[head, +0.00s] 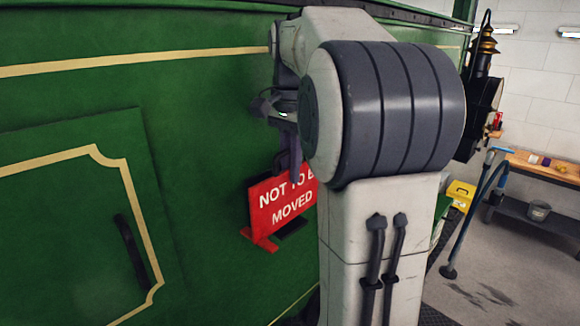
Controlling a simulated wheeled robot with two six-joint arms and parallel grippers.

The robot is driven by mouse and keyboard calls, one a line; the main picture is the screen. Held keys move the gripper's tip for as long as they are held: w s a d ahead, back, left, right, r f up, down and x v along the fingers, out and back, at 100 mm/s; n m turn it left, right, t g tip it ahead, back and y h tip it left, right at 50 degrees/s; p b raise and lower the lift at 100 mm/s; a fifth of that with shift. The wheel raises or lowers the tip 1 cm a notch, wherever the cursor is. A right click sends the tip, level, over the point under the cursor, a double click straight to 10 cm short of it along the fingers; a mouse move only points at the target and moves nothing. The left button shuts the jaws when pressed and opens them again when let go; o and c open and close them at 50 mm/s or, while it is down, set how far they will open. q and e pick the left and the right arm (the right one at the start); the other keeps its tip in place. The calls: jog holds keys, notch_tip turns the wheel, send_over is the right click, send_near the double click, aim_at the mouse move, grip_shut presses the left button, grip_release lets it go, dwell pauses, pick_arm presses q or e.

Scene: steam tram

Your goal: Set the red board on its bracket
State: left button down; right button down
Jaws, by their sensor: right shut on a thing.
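The red board (283,204) with white lettering "NOT TO BE MOVED" is upright against the green tram side, slightly tilted in the picture. My right gripper (296,172) is at the board's top edge and shut on it. My right arm hides the board's right end. A red foot (259,240) sticks out below the board's lower left. A dark piece (292,229) shows under the board, perhaps part of the bracket. I cannot tell whether the board rests on it. My left gripper is not in view.
The green tram side (200,120) with cream lines fills the left. A panel with a dark handle (131,252) is at lower left. A black lamp (484,90) is at upper right. A wooden bench (545,168) and yellow box (460,194) stand beyond, with open floor.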

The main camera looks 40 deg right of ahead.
jog(key=shift+f, duration=0.35)
jog(key=c, duration=0.8)
grip_release()
jog(key=shift+r, duration=0.5)
notch_tip(320, 180, up, 10)
jog(key=shift+f, duration=0.25)
